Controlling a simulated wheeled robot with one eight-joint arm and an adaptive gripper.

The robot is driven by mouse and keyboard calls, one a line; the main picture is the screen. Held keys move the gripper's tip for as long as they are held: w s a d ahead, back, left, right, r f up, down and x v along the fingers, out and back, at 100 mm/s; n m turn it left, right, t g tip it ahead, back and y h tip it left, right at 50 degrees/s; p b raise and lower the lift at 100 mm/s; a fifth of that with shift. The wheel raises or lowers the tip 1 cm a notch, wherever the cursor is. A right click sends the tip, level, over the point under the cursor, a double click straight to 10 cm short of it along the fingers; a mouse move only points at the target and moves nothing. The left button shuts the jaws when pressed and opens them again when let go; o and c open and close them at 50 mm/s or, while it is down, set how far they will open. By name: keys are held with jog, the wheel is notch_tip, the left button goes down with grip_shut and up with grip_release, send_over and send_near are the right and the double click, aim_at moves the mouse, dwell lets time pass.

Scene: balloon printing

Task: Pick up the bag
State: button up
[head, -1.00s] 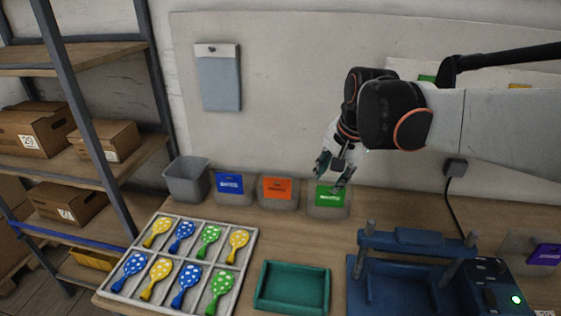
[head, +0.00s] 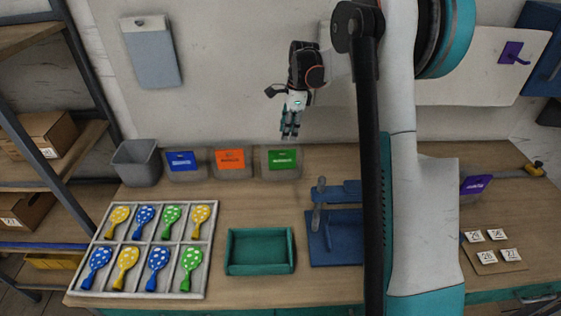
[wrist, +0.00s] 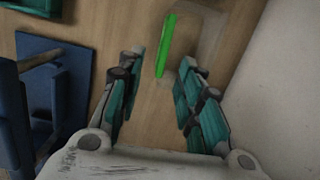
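No thing is plainly a bag. A small bin with a green label (head: 282,161) stands at the back of the table against the wall; its contents cannot be made out. My gripper (head: 290,134) points down just above it, fingers apart and empty. In the wrist view the open fingers (wrist: 160,65) frame the green label (wrist: 166,45) and the pale, see-through bin (wrist: 205,30) beyond the fingertips. Bins with an orange label (head: 230,159) and a blue label (head: 181,161) stand to its left. A flat grey pouch-like thing (head: 151,55) hangs on the wall.
A divided tray (head: 141,249) holds several dotted balloons at front left. A green tray (head: 260,251) stands beside it. A blue press (head: 335,240) is partly hidden by my arm. A grey bin (head: 137,162) stands back left. Number cards (head: 487,256) lie at right. Shelving is far left.

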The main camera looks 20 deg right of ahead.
aim_at(283, 152)
jog(key=shift+w+a+f+b, duration=0.25)
jog(key=shift+f+b, duration=0.25)
jog(key=shift+f, duration=1.75)
jog(key=shift+w+a+f+b, duration=0.25)
jog(key=shift+f+b, duration=0.25)
jog(key=shift+f, duration=1.7)
jog(key=shift+w+a+f+b, duration=0.25)
jog(key=shift+f+b, duration=0.25)
jog(key=shift+f, duration=1.75)
grip_shut()
